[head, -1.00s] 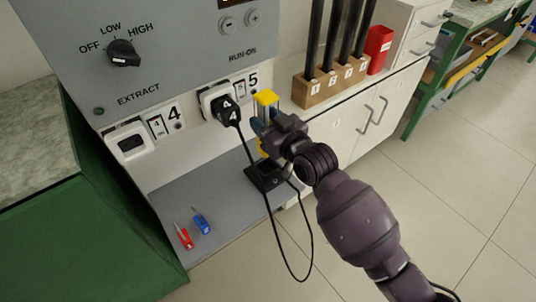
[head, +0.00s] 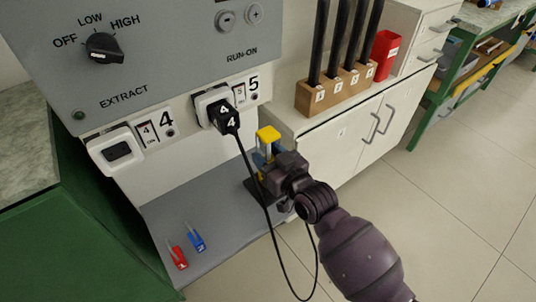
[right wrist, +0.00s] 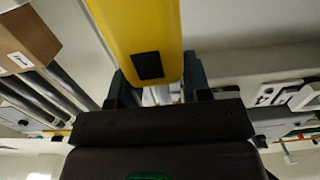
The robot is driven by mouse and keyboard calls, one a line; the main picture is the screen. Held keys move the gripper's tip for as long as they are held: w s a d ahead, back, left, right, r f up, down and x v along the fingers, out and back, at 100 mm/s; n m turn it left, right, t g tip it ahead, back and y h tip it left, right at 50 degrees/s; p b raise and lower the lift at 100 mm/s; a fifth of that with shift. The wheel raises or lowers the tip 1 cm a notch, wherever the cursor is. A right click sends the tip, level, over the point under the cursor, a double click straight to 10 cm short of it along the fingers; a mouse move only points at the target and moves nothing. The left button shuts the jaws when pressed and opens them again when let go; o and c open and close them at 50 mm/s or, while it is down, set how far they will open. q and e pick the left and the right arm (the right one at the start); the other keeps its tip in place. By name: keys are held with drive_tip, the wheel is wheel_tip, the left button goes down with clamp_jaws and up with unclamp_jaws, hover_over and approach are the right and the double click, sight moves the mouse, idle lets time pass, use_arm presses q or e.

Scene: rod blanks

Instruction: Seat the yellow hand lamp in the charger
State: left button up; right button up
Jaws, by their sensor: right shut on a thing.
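The yellow hand lamp (head: 268,135) is upright in my right gripper (head: 262,158), which is shut on its body. Its yellow top shows above the fingers. In the right wrist view the lamp (right wrist: 140,35) is large, with a dark square on its yellow face, between the fingers of the gripper (right wrist: 158,85). The black charger (head: 251,187) stands on the grey shelf under the gripper, mostly hidden by it. The lamp's lower end is hidden too, so I cannot tell whether it touches the charger. My left gripper is not in view.
A black plug marked 4 (head: 228,118) sits in the socket by the 5 label, its cable (head: 258,190) hanging close to the gripper. The socket marked 4 (head: 117,150) is empty. Red (head: 177,256) and blue (head: 195,238) tools lie on the grey shelf (head: 225,225). A wooden rod block (head: 335,92) stands right.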

drive_tip(key=shift+f, duration=0.1)
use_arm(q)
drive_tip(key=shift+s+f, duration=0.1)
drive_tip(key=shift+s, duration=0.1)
use_arm(e)
drive_tip(key=o, duration=1.1)
drive_tip(key=shift+s+d+r, duration=0.1)
drive_tip(key=shift+r, duration=0.1)
use_arm(q)
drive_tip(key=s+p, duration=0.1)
drive_tip(key=p, duration=0.1)
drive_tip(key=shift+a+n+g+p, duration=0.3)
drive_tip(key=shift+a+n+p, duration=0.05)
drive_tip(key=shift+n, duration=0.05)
use_arm(e)
drive_tip(key=v, duration=1.1)
drive_tip(key=shift+s+d+f, duration=0.15)
drive_tip(key=shift+s, duration=0.2)
